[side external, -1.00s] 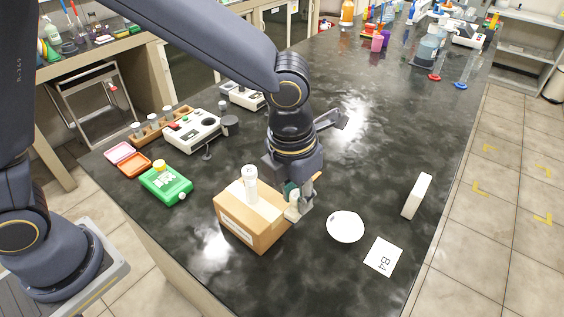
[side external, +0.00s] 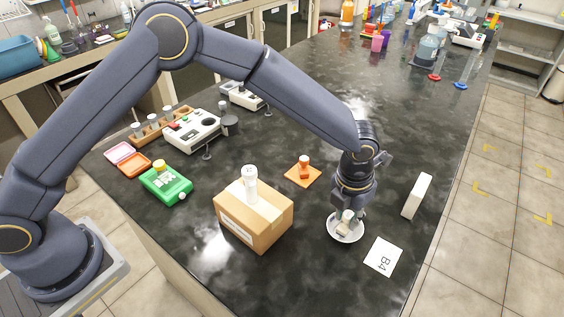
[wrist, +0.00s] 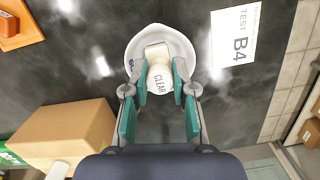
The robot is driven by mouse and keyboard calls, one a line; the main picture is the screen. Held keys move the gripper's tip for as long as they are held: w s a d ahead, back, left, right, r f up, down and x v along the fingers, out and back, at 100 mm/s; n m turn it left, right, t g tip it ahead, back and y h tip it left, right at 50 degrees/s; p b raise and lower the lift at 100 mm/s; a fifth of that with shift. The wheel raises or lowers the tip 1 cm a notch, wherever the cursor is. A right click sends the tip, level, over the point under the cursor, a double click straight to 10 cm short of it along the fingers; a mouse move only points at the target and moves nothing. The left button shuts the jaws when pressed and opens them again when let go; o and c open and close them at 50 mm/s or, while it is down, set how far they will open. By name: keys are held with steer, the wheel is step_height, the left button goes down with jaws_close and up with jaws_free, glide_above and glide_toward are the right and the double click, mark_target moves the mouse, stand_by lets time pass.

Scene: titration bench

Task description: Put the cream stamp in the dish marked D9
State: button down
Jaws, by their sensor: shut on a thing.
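The cream stamp (wrist: 159,76), with "CLEAR" on it, is between the fingers of my gripper (wrist: 158,82) in the wrist view. My gripper (side external: 345,213) is shut on it. In the side view the stamp (side external: 343,228) is low over or inside the round white dish (side external: 332,238); I cannot tell whether it touches the bottom. The dish (wrist: 133,45) also shows in the wrist view, with a small dark mark near its left rim, partly hidden. A card (side external: 383,257) beside the dish reads B4. No D9 marking is readable.
A cardboard box (side external: 240,222) with a white bottle (side external: 250,184) on top stands left of the dish. An orange stamp (side external: 304,161) sits on an orange tile behind. A white block (side external: 416,195) stands at the right near the table edge.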

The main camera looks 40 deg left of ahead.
steer(key=shift+f, duration=0.45)
steer(key=c, duration=0.9)
jaws_free()
steer(key=shift+c, duration=0.2)
